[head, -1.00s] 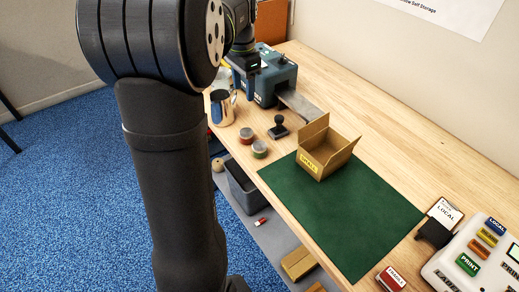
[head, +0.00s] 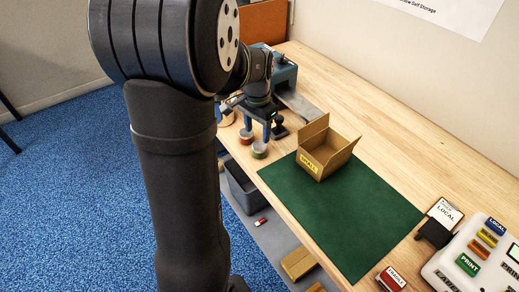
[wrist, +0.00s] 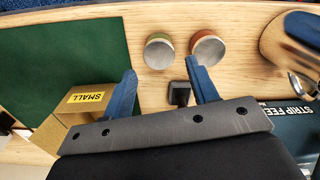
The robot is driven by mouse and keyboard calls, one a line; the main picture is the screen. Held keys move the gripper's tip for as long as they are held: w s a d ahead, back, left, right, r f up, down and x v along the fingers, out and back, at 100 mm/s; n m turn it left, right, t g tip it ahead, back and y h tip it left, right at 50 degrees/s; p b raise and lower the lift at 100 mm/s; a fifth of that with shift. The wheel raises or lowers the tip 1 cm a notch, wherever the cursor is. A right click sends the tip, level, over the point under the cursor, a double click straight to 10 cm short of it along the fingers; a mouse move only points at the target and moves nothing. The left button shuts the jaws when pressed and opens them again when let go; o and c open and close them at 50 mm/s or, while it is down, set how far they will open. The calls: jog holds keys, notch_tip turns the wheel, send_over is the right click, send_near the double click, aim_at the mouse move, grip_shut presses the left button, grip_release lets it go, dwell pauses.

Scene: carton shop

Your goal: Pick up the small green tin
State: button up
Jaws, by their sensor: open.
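The small green tin (head: 259,150) stands on the wooden bench at its near edge, left of the green mat. It also shows in the wrist view (wrist: 159,51), grey-topped with a green rim, just beyond the fingertips. A similar red tin (head: 246,137) stands close beside it and shows in the wrist view (wrist: 208,47). My gripper (head: 258,131) is open and empty, above the bench near the tins. In the wrist view my gripper's fingers (wrist: 161,70) are spread wide, with the green tin ahead of the gap and the red tin ahead of the right finger.
A black stamp (wrist: 180,92) stands between the fingers in the wrist view. An open carton (head: 325,158) marked SMALL sits on the green mat (head: 355,225). A metal mug (wrist: 293,40) and a strip feeder (wrist: 290,112) are right of the tins in the wrist view.

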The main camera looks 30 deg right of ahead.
aim_at(260, 145)
jog(key=f, duration=0.7)
jog(key=shift+s+d+f, duration=0.1)
jog(key=shift+d+f, duration=0.15)
jog(key=shift+d, duration=0.15)
jog(key=c, duration=0.8)
